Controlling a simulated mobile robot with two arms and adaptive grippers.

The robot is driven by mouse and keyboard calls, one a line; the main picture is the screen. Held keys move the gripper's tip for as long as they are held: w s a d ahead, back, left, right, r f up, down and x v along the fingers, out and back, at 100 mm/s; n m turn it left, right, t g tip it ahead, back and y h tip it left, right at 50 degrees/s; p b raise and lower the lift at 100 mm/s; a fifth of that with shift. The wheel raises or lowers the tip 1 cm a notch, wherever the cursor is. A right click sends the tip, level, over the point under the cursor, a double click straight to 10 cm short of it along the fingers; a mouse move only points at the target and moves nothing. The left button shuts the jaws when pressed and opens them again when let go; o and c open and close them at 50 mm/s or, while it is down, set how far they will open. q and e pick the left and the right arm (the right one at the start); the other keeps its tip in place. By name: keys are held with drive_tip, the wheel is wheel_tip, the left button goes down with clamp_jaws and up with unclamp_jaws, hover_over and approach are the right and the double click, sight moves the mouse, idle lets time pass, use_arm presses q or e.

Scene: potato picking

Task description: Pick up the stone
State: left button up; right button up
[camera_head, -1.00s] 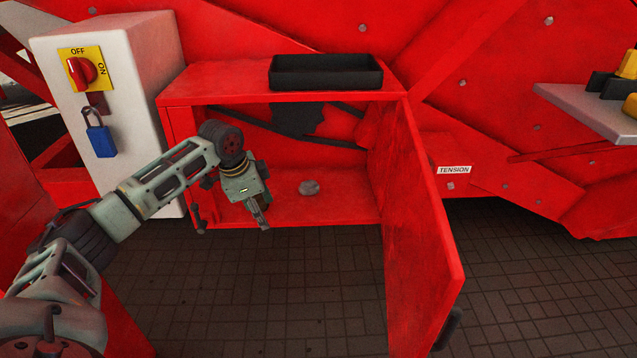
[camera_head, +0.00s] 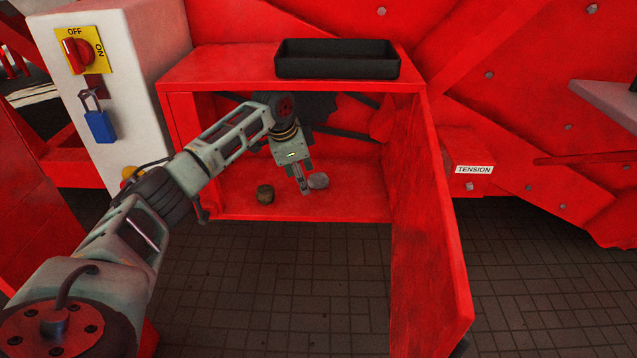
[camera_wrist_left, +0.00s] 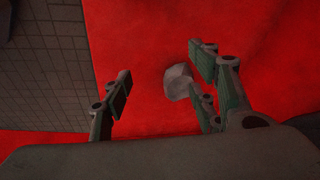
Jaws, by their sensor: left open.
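The grey stone (camera_head: 318,180) lies on the red floor of the open cabinet. My left gripper (camera_head: 304,188) reaches into the cabinet, pointing down just left of the stone. In the left wrist view the stone (camera_wrist_left: 176,82) appears between the spread fingers of my left gripper (camera_wrist_left: 160,82), much nearer the pair on the right. The gripper is open and holds nothing. I cannot tell whether a finger touches the stone. My right gripper is not in view.
The cabinet door (camera_head: 430,220) stands open on the right. A black tray (camera_head: 337,67) sits on top. A white switch box (camera_head: 140,60) stands at the left.

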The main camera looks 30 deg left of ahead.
sight(318, 178)
use_arm(q)
drive_tip(key=shift+w+d, duration=0.3)
drive_tip(key=shift+w, duration=0.6)
drive_tip(key=w, duration=0.2)
drive_tip(key=shift+w+d+b, duration=0.35)
drive_tip(key=shift+w+b, duration=0.05)
drive_tip(key=shift+b+x, duration=0.3)
drive_tip(key=shift+x, duration=0.8)
drive_tip(key=shift+w+f, duration=0.1)
drive_tip(key=shift+f, duration=0.3)
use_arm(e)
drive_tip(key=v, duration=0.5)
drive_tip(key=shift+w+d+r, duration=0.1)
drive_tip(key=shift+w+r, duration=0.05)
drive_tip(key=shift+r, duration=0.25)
use_arm(q)
drive_tip(key=shift+c, duration=0.4)
drive_tip(key=c, duration=1.2)
drive_tip(key=shift+r, duration=0.15)
